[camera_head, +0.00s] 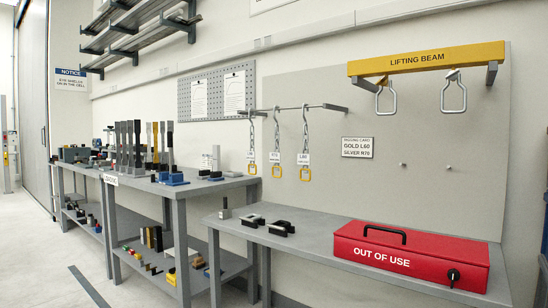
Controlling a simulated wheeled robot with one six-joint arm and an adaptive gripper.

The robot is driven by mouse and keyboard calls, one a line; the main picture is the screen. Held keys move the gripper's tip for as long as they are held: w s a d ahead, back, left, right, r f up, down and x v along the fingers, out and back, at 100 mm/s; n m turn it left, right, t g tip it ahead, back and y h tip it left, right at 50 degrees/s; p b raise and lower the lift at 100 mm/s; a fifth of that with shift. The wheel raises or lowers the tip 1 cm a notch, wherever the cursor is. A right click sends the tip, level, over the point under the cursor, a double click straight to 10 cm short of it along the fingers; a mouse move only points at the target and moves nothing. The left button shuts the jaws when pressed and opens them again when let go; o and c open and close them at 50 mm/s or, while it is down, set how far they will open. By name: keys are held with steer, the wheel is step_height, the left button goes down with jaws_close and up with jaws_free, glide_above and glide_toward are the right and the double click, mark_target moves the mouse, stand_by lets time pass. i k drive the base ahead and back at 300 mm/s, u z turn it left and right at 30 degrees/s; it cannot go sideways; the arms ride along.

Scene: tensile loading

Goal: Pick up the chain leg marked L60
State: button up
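Three chain legs hang side by side from a grey wall rail (300,107), each with a white tag and a yellow link at its lower end. The left chain leg (252,135) has a tag too small to read. The middle chain leg (277,130) also has a tag that I cannot read surely. The right chain leg (305,128) has a tag (303,159) that seems to start with L, but its digits are blurred, so I cannot tell which leg is L60. My gripper is not in view.
A yellow lifting beam (428,59) with two hanging hooks is mounted at right. A wall card (357,147) appears to read gold L60, silver N70. A red "OUT OF USE" case (411,257) and black-handled parts (281,228) sit on the grey bench (318,235). Cluttered benches stand left.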

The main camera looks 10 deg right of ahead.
mark_target(303, 159)
steer(key=z, duration=0.1)
steer(key=i, duration=1.7)
steer(key=u, duration=0.35)
